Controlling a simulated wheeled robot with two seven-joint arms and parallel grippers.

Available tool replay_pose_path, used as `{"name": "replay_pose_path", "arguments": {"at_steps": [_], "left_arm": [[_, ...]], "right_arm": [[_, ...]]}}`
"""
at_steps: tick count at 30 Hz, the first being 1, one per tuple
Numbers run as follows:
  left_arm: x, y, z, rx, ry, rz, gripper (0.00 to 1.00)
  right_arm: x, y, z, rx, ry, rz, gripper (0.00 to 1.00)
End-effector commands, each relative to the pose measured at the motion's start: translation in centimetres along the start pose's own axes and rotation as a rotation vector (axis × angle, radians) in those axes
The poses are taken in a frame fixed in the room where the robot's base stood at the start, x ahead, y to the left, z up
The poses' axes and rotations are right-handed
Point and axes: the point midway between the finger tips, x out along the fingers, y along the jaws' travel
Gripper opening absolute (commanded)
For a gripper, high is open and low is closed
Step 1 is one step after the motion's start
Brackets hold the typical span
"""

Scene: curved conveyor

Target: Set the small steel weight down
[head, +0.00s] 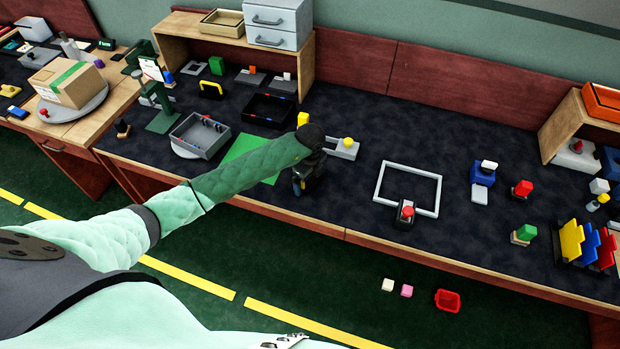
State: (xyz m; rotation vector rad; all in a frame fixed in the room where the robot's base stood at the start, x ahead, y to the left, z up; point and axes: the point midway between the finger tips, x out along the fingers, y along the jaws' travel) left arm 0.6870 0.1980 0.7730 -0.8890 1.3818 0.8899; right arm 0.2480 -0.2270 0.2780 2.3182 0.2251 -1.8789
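My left arm reaches in from the lower left over the dark bench top. My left gripper (302,187) points down close above the bench, just right of the green mat (238,152). The gripper is dark and small here, and the arm's black wrist covers part of it. I cannot see whether its fingers are apart or closed. I cannot make out the small steel weight; it may be hidden by the gripper. A grey block with a yellow knob (348,143) stands just behind and right of the gripper. My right gripper is not in view.
A grey tray (200,136) and a black tray (268,110) lie left and behind. A white square frame (438,190) with a red-topped device (405,214) stands to the right. Bare bench lies between gripper and frame. Cubes and a red bin (447,300) lie on the floor.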

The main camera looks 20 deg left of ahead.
Motion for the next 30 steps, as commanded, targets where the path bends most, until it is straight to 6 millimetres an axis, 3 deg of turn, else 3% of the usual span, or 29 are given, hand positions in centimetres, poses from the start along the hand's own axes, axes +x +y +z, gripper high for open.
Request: {"name": "replay_pose_path", "arguments": {"at_steps": [11, 14, 17, 30], "left_arm": [[-0.3, 0.0, 0.0, 0.0, 0.0, -0.001, 0.99], [-0.7, -0.1, 0.0, 0.0, 0.0, -0.003, 0.99], [-1.6, -0.1, 0.1, -0.001, -0.001, -0.002, 0.99], [-7.9, -0.1, 0.0, 0.001, -0.001, -0.003, 0.99]], "right_arm": [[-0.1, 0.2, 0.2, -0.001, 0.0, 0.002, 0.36], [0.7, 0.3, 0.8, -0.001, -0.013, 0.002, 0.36], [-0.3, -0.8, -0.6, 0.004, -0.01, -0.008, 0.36], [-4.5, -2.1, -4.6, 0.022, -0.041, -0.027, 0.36]]}}
